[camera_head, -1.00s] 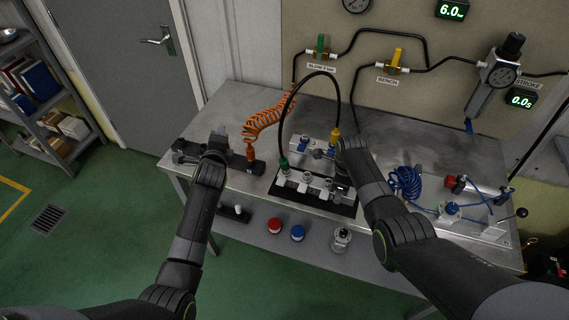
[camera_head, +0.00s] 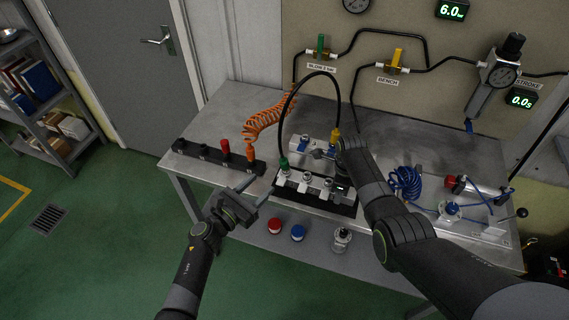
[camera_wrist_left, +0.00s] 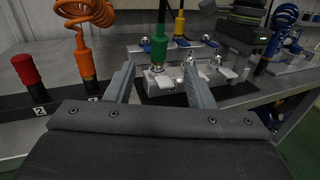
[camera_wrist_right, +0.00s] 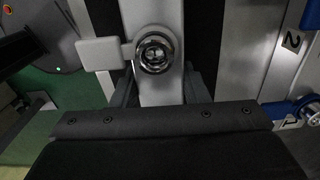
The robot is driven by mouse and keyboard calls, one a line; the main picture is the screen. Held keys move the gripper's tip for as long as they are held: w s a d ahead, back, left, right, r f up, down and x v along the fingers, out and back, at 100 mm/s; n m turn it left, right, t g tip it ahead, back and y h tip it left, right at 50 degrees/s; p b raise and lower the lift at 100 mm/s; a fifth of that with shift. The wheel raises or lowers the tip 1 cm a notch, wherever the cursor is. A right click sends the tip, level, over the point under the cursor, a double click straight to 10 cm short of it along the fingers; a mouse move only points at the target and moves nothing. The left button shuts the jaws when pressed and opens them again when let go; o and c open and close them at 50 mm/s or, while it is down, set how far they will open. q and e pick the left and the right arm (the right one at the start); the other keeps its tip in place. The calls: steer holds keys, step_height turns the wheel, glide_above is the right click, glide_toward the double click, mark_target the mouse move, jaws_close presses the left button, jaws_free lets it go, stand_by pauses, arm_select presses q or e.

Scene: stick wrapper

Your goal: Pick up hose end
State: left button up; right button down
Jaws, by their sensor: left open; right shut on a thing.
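A black hose (camera_head: 309,76) arches between a green hose end (camera_head: 283,164) and a yellow hose end (camera_head: 336,135), both upright on the white fittings. An orange coiled hose (camera_head: 263,118) has its orange end (camera_head: 250,152) standing in a black rack. My left gripper (camera_head: 256,190) is open and empty in front of the bench. In the left wrist view, the green end (camera_wrist_left: 160,52) shows beyond and between its fingers (camera_wrist_left: 160,82), apart from them. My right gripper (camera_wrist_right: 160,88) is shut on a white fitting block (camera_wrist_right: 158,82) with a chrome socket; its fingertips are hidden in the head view.
A red plug (camera_head: 225,147) stands in the black rack (camera_head: 196,150) beside the orange end. A blue coiled hose (camera_head: 405,181) lies on the right of the bench (camera_head: 212,118). Red (camera_head: 275,226) and blue (camera_head: 297,232) caps sit on the shelf below.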

mark_target(282, 167)
arm_select(q)
steer(key=x, duration=0.6)
steer(key=shift+w+d+f, duration=0.1)
steer(key=shift+w+d, duration=0.05)
steer(key=shift+d, duration=0.15)
steer(key=shift+w+d+f, duration=0.2)
steer(key=shift+w+d, duration=0.2)
steer(key=shift+w, duration=0.35)
steer(key=shift+w+d+f, duration=0.2)
steer(key=shift+w+d, duration=0.25)
steer(key=shift+w, duration=0.25)
steer(key=shift+x, duration=0.9)
steer(key=shift+c, duration=0.4)
jaws_close()
